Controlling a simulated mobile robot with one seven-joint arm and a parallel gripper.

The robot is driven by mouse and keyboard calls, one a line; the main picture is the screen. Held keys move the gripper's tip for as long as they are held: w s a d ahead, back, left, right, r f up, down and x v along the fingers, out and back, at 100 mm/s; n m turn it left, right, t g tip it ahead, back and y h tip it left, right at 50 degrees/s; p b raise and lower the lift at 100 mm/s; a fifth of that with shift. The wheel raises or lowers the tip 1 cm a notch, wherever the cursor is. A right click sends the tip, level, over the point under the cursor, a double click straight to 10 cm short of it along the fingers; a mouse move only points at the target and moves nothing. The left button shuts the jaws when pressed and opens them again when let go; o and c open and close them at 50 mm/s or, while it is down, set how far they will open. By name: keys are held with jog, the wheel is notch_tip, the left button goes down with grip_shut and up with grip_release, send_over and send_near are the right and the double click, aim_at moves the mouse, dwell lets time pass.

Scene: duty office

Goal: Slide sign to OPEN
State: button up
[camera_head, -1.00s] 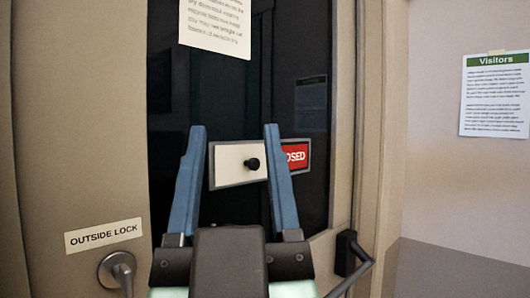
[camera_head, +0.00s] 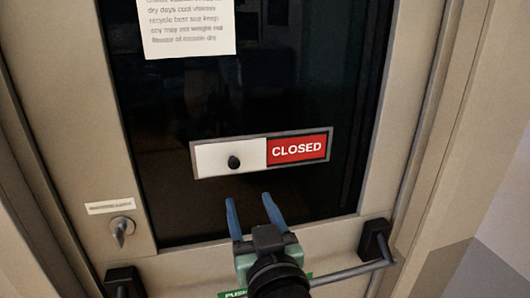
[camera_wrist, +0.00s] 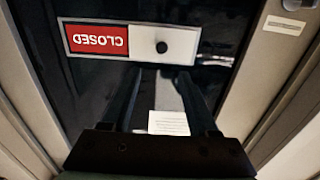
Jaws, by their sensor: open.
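The sliding sign (camera_head: 200,175) is a grey-framed strip on the door's dark window. Its right part reads CLOSED in white on red (camera_head: 297,149). A white slider plate (camera_head: 212,158) with a black knob (camera_head: 234,162) covers its left part. In the wrist view the sign is upside down, with the knob (camera_wrist: 162,47) right of the red part. My gripper (camera_head: 248,198) is open and empty, its two blue fingers apart. In the head view the fingertips show below the sign, near the knob's column, not touching it.
A paper notice (camera_head: 187,24) is on the glass above the sign. A door lock lever (camera_head: 122,229) with a label (camera_head: 110,206) is at lower left. A push bar (camera_head: 345,276) crosses the door below the window, around my gripper in the picture. The glass around the sign is clear.

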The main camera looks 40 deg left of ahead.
aim_at(234, 164)
jog(key=p+x, duration=0.4)
jog(key=x, duration=0.8)
jog(key=shift+s+a, duration=0.1)
jog(key=shift+s, duration=0.1)
jog(key=shift+w+a, duration=0.3)
jog(key=shift+w, duration=0.05)
grip_shut()
dwell(0.7)
